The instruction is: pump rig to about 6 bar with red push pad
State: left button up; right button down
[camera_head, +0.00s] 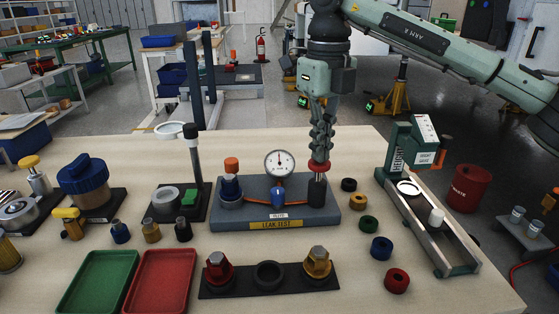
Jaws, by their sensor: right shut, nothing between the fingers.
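The grey leak-test rig (262,215) stands in the middle of the table. Its round white gauge (280,162) faces me; the dark needle points roughly upward, and the scale is too small to read. The red push pad (321,165) is at the rig's right end, above a black cylinder (317,191). My right gripper (321,156) comes from above, shut and empty, its fingertips right at the top of the pad; I cannot tell whether they touch. A blue part with an orange cap (231,166) stands at the rig's left end. My left gripper is not in view.
In front of the rig is a black holder (269,281) with red and gold hex parts. Green (98,281) and red (160,281) trays lie front left. Several coloured rings lie right of the rig, beside a sloped rail fixture (425,225). A lamp-like post (194,160) stands left.

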jog(key=shift+f, duration=0.1)
dwell(0.6)
jog(key=shift+f+b, duration=1.1)
jog(key=shift+f, duration=0.5)
jog(key=shift+r+p, duration=1.2)
jog(key=shift+r, duration=0.5)
jog(key=shift+f, duration=0.2)
jog(key=shift+f+b, duration=0.9)
jog(key=shift+f, duration=0.35)
jog(key=shift+r+p, duration=0.45)
jog(key=shift+r, duration=0.1)
jog(key=shift+r+p, duration=0.55)
jog(key=shift+r, duration=0.35)
